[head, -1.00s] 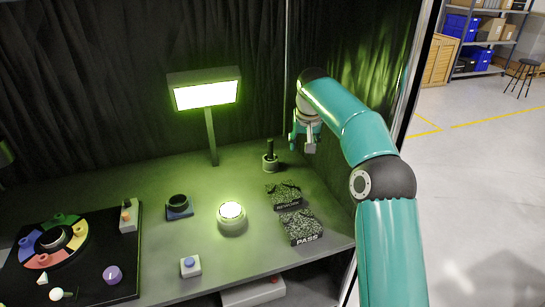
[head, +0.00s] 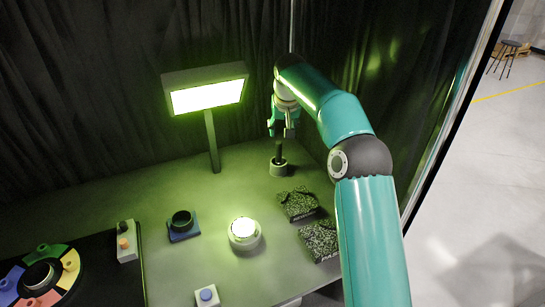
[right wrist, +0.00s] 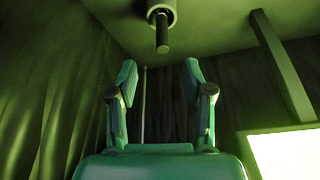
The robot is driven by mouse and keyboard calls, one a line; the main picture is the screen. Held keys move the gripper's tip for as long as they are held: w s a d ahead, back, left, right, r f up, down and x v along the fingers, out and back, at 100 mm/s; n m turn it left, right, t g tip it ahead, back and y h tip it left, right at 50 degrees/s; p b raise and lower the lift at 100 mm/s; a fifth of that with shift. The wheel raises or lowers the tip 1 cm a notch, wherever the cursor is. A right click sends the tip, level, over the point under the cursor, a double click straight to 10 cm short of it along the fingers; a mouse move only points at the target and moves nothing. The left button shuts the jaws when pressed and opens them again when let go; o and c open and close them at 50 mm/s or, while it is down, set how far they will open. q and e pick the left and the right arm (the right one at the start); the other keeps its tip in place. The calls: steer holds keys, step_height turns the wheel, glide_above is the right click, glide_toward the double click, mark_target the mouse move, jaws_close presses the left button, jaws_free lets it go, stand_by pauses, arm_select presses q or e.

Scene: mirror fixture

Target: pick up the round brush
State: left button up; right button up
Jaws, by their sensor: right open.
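The round brush (head: 279,153) looks like a dark upright handle standing in a small round grey holder (head: 278,169) at the back of the table. Its lower end is hidden in the holder. My right gripper (head: 281,129) is open and empty, just above the top of the handle in the head view. In the right wrist view the two fingers (right wrist: 160,76) are spread apart. The brush handle (right wrist: 162,36) shows there beyond the fingertips, roughly centred between them, and not between the pads. My left gripper is not in view.
A lit lamp panel (head: 207,97) on a post stands left of the brush. Two dark speckled pads (head: 298,204) lie in front of it. A glowing round lamp (head: 244,233), a blue-based ring (head: 183,224) and a button box (head: 207,296) stand further forward. A dark curtain hangs behind.

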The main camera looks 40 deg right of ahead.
mark_target(279, 151)
steer(key=p+x, duration=0.1)
steer(key=x, duration=0.9)
steer(key=shift+w+f+p, duration=0.25)
steer(key=shift+f+p, duration=0.05)
steer(key=shift+p, duration=0.05)
steer(key=shift+w+d+f+p, duration=0.1)
steer(key=shift+w+f+p, duration=0.15)
steer(key=shift+f+p, duration=0.3)
steer(key=p+x, duration=0.1)
steer(key=x, duration=0.2)
steer(key=shift+w+d+f+p, duration=0.1)
steer(key=shift+f+p, duration=0.05)
steer(key=shift+p, duration=0.15)
steer(key=shift+w+f, duration=0.1)
steer(key=shift+f, duration=0.2)
steer(key=shift+c, duration=0.3)
jaws_close()
